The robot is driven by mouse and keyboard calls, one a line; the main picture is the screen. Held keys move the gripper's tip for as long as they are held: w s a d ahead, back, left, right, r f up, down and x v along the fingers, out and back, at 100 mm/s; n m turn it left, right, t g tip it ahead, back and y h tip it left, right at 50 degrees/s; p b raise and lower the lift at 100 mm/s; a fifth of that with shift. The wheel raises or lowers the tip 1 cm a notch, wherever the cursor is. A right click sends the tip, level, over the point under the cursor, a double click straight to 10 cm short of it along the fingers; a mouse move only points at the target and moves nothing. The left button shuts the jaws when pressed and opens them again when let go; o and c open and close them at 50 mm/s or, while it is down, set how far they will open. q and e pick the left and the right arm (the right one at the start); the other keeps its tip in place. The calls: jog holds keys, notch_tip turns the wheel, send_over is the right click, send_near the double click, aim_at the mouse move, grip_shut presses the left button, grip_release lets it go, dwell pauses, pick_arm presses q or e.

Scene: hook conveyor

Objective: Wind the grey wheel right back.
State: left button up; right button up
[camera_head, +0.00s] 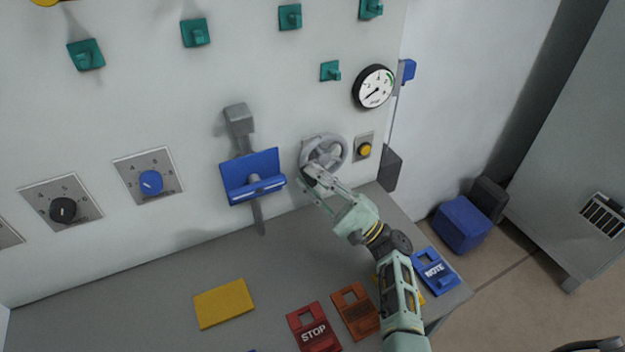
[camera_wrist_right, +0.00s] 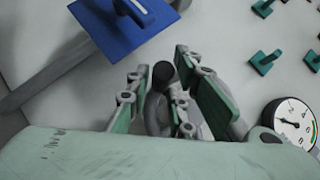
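The grey wheel (camera_head: 324,150) is mounted on the white wall panel, left of a yellow button. My right gripper (camera_head: 309,172) is at the wheel's lower left rim. In the right wrist view a dark round knob (camera_wrist_right: 163,73) on the wheel's rim stands between the two fingers of my right gripper (camera_wrist_right: 162,62). The fingers are apart, one on each side of the knob, and small gaps seem to show beside it. The gripper hides part of the wheel. My left gripper is not in view.
A round gauge (camera_head: 374,87) is above right of the wheel and a yellow button (camera_head: 364,150) beside it. A blue holder (camera_head: 253,177) on a grey lever is close on the left. Coloured tags, including a red STOP tag (camera_head: 314,328), lie on the grey table (camera_head: 150,300).

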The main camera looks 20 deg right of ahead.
aim_at(312, 144)
jog(key=shift+o, duration=1.2)
jog(key=shift+r, duration=0.1)
notch_tip(312, 144, up, 10)
jog(key=shift+f, duration=0.15)
jog(key=shift+a+r, duration=0.1)
jog(key=shift+r, duration=0.1)
jog(key=shift+f, duration=0.1)
